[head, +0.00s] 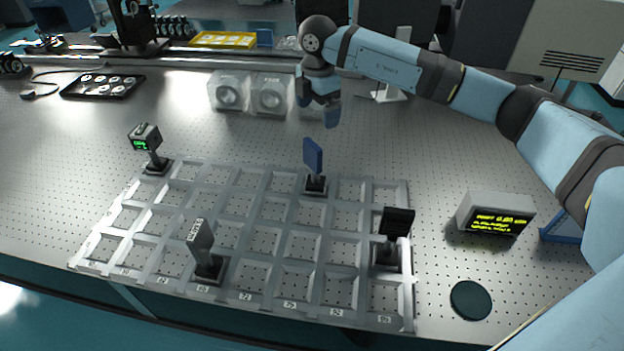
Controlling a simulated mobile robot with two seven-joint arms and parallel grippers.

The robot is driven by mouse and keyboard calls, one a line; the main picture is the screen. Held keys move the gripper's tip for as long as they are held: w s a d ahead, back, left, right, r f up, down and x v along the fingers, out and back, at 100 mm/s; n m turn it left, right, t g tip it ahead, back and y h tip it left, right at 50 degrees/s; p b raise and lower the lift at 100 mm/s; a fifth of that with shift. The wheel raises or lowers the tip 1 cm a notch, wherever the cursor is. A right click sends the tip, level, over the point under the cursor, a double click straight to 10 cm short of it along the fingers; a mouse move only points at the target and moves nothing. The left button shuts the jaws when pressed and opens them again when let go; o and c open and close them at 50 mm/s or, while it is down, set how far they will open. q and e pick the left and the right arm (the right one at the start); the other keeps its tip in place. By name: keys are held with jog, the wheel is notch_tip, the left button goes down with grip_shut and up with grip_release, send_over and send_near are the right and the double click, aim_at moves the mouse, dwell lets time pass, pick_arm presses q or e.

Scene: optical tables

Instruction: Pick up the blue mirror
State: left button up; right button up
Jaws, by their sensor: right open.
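The blue mirror (313,155) is a thin blue plate standing upright on a short post with a black base. It stands in a cell at the far edge of the grey grid frame (234,182), right of the middle. My right gripper (322,114) hangs above and slightly beyond the mirror, fingers pointing down. It is open and empty, and apart from the mirror. My right arm reaches in from the right side. My left gripper is not in view.
Other mounted parts stand on the grid: a grey plate (201,236) front left and a black one (396,222) at right. A small green-display meter (145,137) stands at the far left corner. A display box (494,214) and dark disc (471,300) lie right. Clear boxes (229,92) stand behind.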

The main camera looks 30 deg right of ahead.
aim_at(315, 142)
notch_tip(315, 142, down, 8)
jog(key=shift+r, duration=0.15)
jog(key=f, duration=0.3)
jog(key=w+f, duration=0.1)
jog(key=f, duration=0.1)
jog(key=shift+f+p, duration=0.1)
jog(key=shift+p, duration=0.3)
jog(key=c, duration=1.7)
